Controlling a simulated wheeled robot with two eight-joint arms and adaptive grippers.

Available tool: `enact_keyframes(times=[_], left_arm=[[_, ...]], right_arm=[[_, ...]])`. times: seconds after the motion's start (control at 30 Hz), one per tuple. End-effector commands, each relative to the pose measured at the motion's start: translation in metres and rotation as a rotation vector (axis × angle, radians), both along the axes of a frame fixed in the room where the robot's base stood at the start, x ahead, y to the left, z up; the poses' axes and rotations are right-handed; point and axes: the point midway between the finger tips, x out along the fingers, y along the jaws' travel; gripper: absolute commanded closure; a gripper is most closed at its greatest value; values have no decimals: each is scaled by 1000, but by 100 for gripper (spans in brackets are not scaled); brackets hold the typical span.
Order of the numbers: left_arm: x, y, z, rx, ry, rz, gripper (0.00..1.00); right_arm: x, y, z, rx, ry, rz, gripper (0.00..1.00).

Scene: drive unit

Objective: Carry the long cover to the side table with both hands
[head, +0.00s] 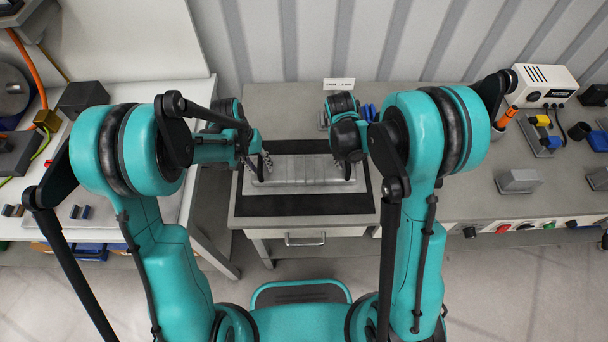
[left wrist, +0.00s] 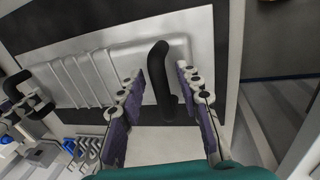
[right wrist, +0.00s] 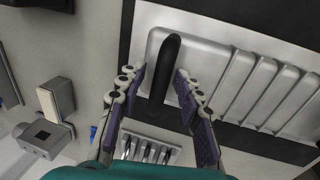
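The long cover (head: 300,171) is a grey ribbed metal piece lying flat on a black mat (head: 305,204) on the drawer table (head: 234,222). It has a black handle at each end. My left gripper (head: 259,166) is at the cover's left end; in the left wrist view, its open fingers (left wrist: 160,73) stand on either side of one black handle (left wrist: 158,72), with gaps. My right gripper (head: 347,170) is at the right end; in the right wrist view, its open fingers (right wrist: 160,76) straddle the other handle (right wrist: 164,68). My wrists partly hide both handles in the head view.
A small sign (head: 339,84) stands behind the mat. A bench on the right holds a white box (head: 545,85), a grey block (head: 518,181) and other parts. A cluttered white table (head: 170,205) is on the left. A corrugated wall closes the back.

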Motion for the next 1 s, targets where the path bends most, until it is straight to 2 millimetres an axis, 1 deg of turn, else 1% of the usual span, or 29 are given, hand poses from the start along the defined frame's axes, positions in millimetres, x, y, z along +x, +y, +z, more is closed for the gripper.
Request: enact_keyframes(times=[0.17, 0.27, 0.37, 0.6, 0.7, 0.83, 1.0], left_arm=[[0, 0, 1, 0, 0, 0, 66], [0, 1, 6, 0, 0, 1, 66], [0, 4, 21, 0, 0, 2, 66], [0, 15, 72, 0, 0, 1, 66], [0, 18, 91, 0, 0, 1, 66], [1, 22, 108, 0, 0, 1, 66], [1, 24, 118, 0, 0, 0, 66]], right_arm=[[0, 0, 0, 0, 0, 0, 65], [0, 0, 0, 0, 0, 0, 65], [0, 0, 0, 0, 0, 0, 65], [0, 0, 0, 0, 0, 0, 65], [0, 0, 0, 0, 0, 0, 65], [0, 0, 0, 0, 0, 0, 65], [0, 1, 5, 0, 0, 0, 65]])
